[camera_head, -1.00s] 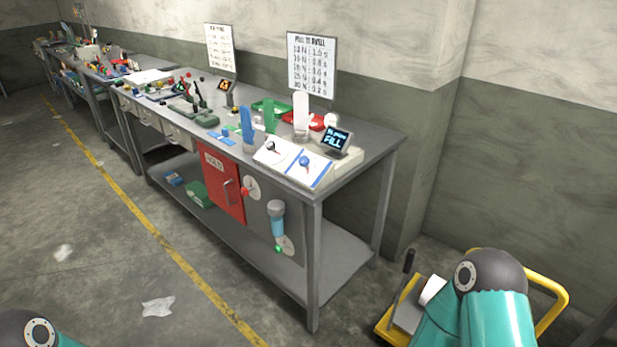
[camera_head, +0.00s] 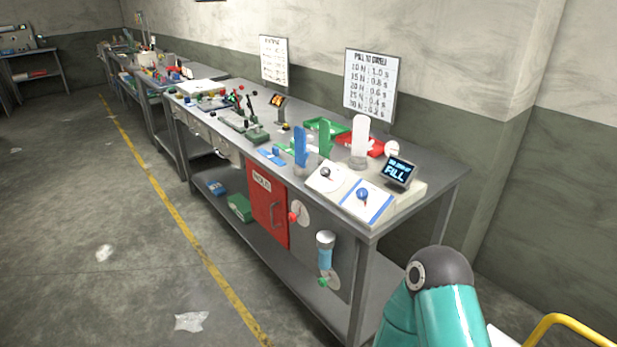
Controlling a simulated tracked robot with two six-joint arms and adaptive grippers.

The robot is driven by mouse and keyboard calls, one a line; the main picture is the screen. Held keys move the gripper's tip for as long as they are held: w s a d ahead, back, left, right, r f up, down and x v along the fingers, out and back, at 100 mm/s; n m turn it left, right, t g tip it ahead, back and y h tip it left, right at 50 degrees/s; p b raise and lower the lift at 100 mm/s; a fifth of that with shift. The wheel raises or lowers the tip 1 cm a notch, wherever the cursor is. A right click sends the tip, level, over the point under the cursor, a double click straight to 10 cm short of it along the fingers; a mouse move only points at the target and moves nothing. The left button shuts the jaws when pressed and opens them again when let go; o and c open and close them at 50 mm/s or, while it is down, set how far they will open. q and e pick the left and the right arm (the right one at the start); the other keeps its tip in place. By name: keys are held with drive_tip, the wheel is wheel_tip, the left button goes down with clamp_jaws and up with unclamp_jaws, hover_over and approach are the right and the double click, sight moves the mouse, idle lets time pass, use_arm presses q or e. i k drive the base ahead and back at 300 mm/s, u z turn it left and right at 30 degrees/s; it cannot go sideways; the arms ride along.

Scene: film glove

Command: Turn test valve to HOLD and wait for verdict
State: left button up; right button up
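The test valve appears to be one of two knobs on a white slanted panel at the near right end of the workbench (camera_head: 440,178). One is a dark knob (camera_head: 326,173) on a plain white plate. The other is a blue knob (camera_head: 362,194) on a blue-edged plate. I cannot read their labels. A small dark display (camera_head: 398,171) beside them shows "FILL" in blue letters. My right arm shows as teal links at the bottom right, in front of the bench's right end. Neither gripper is in view.
Upright blue (camera_head: 301,147), green (camera_head: 325,139) and white (camera_head: 360,138) glove-like forms stand behind the panel. A red door (camera_head: 268,206) hangs below the bench top. A yellow cart rail (camera_head: 570,325) is at lower right.

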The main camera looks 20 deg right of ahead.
sight(361, 194)
drive_tip(key=i, duration=1.25)
drive_tip(key=z, duration=0.7)
